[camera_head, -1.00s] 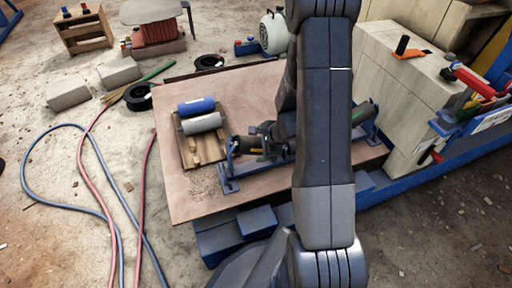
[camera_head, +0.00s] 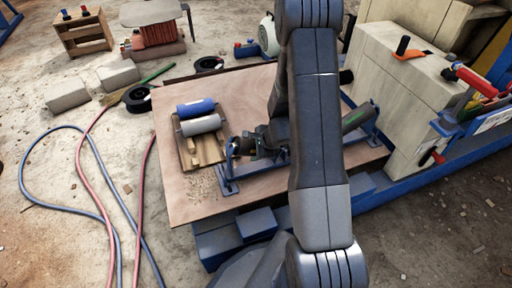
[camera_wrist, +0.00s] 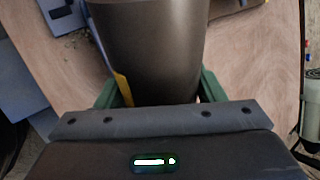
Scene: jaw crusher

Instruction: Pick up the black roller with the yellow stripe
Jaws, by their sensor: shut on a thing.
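The black roller (camera_wrist: 155,45) fills the upper middle of the wrist view as a large dark cylinder, with its yellow stripe at the lower left of it. My gripper (camera_wrist: 160,90) is shut on it, with a green finger on each side. In the head view my arm covers most of the gripper and roller, near the blue stand (camera_head: 228,188) on the plywood board. I cannot tell whether the roller touches the stand.
A blue roller (camera_head: 196,107) and a grey roller (camera_head: 202,125) lie at a wooden tray (camera_head: 207,154) on the left. A green-marked dark roller (camera_head: 358,117) lies right of my arm. A pale machine block (camera_head: 395,100) stands right.

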